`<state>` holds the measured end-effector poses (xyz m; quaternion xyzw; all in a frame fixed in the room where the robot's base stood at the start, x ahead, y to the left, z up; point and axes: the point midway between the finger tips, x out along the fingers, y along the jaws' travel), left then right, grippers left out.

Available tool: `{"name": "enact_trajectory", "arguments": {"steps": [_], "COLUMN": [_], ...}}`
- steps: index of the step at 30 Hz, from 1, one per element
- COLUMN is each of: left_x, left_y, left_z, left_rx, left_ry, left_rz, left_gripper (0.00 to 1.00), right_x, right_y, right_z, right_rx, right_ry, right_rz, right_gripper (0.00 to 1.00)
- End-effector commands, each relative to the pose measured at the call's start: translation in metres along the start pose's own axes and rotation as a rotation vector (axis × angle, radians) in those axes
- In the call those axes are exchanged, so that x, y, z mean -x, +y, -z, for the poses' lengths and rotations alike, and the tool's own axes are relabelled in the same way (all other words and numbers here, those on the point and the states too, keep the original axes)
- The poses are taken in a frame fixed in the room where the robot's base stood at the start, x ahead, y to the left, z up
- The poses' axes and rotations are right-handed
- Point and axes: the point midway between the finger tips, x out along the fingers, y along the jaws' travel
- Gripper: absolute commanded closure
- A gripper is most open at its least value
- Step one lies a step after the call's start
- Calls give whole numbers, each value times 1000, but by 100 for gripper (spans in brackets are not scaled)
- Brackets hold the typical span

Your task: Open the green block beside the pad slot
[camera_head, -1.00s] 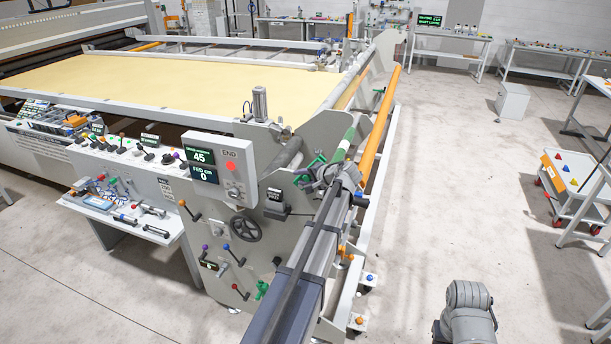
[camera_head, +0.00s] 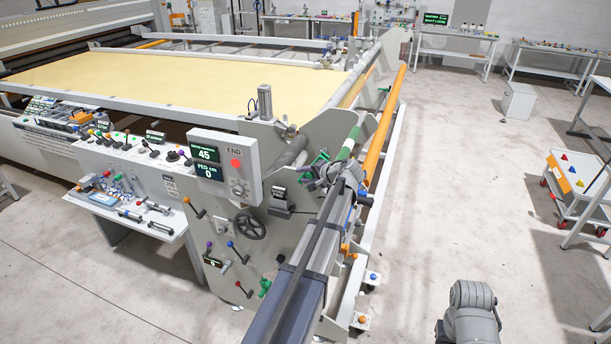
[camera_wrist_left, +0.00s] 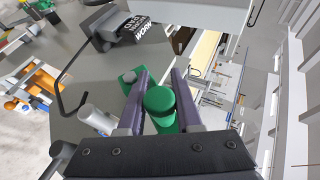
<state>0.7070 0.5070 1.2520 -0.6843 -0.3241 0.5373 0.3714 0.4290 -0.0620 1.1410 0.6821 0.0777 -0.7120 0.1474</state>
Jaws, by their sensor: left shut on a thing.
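The green block (camera_wrist_left: 130,80) is on the grey end plate of the machine, with a round green knob (camera_wrist_left: 160,100) standing out from it. In the wrist view my left gripper (camera_wrist_left: 155,90) has its two purple fingers on either side of the knob, shut on it. In the head view my left gripper (camera_head: 318,176) is at the plate's upper edge and hides part of the green block (camera_head: 306,180). A black box labelled for worn pads (camera_wrist_left: 136,27) is close to the block; it also shows in the head view (camera_head: 280,197). My right gripper is out of view.
A green-and-white roller (camera_head: 350,143) and an orange bar (camera_head: 386,122) run behind my left gripper. A handwheel (camera_head: 250,227) and several coloured levers are lower on the plate. Open floor lies right, with a white cart (camera_head: 578,190) beyond.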

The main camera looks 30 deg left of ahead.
Motion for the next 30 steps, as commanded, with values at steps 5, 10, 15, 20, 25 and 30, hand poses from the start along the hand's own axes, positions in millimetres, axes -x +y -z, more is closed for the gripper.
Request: {"name": "enact_trajectory", "arguments": {"steps": [5, 10, 15, 20, 25, 30], "left_x": [-2, -2, -2, -1, 0, 1], "left_y": [1, 1, 1, 1, 1, 0], "left_z": [-5, -6, -6, -4, -2, -2], "left_rx": [5, 6, 6, 4, 3, 2], "left_ry": [-11, -11, -11, -7, -5, -4], "left_rz": [-7, -7, -7, -5, -4, -3], "left_gripper": [100, 100, 61, 43, 38, 38], "right_x": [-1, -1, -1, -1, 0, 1], "right_y": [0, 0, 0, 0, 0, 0], "right_z": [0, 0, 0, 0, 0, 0], "right_rx": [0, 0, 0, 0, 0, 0], "right_ry": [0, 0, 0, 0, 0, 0], "right_rz": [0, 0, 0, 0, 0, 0], "right_gripper": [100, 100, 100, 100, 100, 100]}}
